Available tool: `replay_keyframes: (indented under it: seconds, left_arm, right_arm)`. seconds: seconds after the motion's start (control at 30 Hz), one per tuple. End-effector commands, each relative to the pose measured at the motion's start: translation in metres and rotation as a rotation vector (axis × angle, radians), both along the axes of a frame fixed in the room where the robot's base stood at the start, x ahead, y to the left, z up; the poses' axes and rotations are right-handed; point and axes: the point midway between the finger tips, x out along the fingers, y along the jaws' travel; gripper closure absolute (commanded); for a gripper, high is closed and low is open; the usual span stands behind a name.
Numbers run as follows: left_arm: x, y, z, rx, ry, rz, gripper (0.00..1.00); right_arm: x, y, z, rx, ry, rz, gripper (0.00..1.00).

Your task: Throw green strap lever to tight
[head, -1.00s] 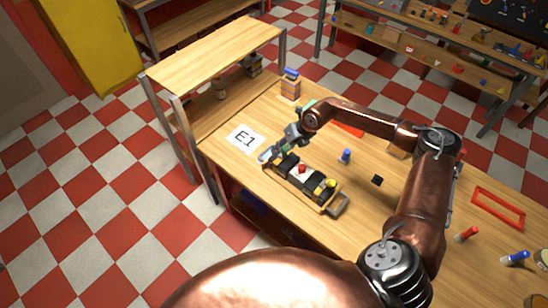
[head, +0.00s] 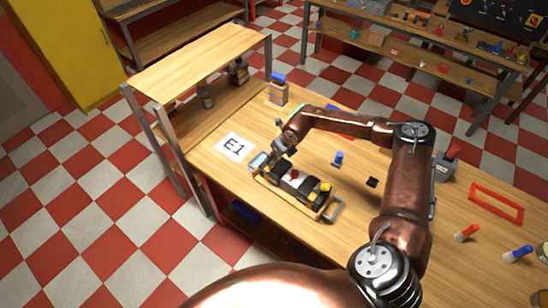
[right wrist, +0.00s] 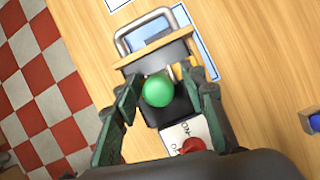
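The green knob (right wrist: 159,90) of the strap lever shows in the right wrist view, above a black block at one end of the strapped unit. My right gripper (right wrist: 162,78) is open, with one finger on each side of the knob and small gaps visible. In the head view my right gripper (head: 273,155) is over the left end of the unit (head: 291,182) and hides the green knob. A red knob (head: 294,174) and a yellow knob (head: 325,187) stand farther along the unit. Whether the fingers touch the lever is unclear. My left gripper is not in view.
The unit sits in a wooden tray with metal end handles (head: 334,211). An E1 card (head: 235,147) lies beside it, near a wooden shelf (head: 200,58). A blue-topped peg (head: 338,158) and a black cube (head: 372,182) stand to the right.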

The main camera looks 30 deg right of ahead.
Motion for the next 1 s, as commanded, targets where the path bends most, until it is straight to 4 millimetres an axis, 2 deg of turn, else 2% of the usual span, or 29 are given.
replay_keyframes:
  seconds: [0.3,0.83,1.0]
  left_arm:
    - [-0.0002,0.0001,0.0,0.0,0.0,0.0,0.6]
    - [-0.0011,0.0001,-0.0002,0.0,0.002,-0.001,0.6]
    - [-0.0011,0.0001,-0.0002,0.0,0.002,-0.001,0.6]
  right_arm:
    - [0.0008,0.0002,-0.0029,0.0,0.001,0.0,0.62]
    - [0.0007,0.0,-0.0027,0.0,0.001,0.0,0.99]
    - [0.0008,0.0,-0.0026,-0.001,0.002,0.0,1.0]
